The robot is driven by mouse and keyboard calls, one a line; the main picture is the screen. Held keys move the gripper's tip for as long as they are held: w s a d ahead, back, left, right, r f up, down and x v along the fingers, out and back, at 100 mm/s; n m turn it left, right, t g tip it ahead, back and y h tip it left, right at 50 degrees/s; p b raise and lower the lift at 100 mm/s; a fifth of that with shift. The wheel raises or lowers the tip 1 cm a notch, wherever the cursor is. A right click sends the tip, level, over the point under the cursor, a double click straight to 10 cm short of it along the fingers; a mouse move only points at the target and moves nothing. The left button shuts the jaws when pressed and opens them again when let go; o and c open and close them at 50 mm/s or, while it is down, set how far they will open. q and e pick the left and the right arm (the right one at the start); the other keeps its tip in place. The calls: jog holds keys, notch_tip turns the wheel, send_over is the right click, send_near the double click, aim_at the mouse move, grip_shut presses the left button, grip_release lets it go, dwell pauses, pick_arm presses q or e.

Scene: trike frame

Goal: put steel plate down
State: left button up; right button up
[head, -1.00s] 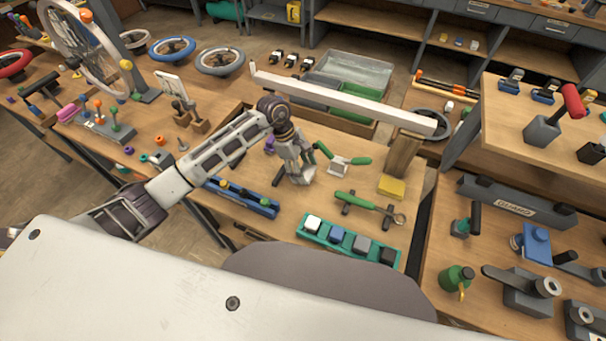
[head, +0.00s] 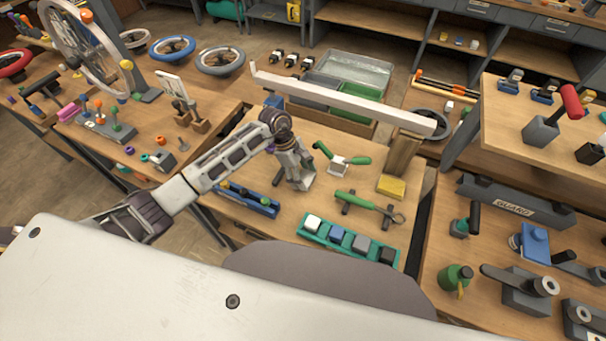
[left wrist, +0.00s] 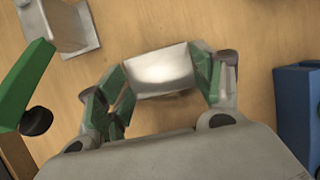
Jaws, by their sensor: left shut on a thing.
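My left gripper (head: 300,180) points down over the wooden bench (head: 222,227), left of the green-handled clamp. In the left wrist view its green-padded fingers (left wrist: 160,85) are shut on the steel plate (left wrist: 160,68), a small shiny pale-grey piece between the fingertips. In the head view the plate is hard to separate from the fingers. It is close over the wood; I cannot tell whether it touches. My right gripper is not in view.
The green-handled clamp (head: 338,168) stands just right of the gripper. A blue holder (head: 262,208) lies to the left. A long pale beam (head: 345,100) spans behind.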

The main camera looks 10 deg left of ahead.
pick_arm(q)
jog(key=shift+f, duration=0.1)
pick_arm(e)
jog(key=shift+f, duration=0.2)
pick_arm(q)
jog(key=o, duration=1.4)
jog(key=shift+c, duration=0.2)
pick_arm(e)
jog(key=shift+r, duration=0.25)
pick_arm(q)
jog(key=b+v, duration=0.1)
jog(key=v, duration=1.1)
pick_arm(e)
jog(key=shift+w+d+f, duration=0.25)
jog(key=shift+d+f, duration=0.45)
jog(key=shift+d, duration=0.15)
pick_arm(q)
jog(key=shift+d, duration=0.1)
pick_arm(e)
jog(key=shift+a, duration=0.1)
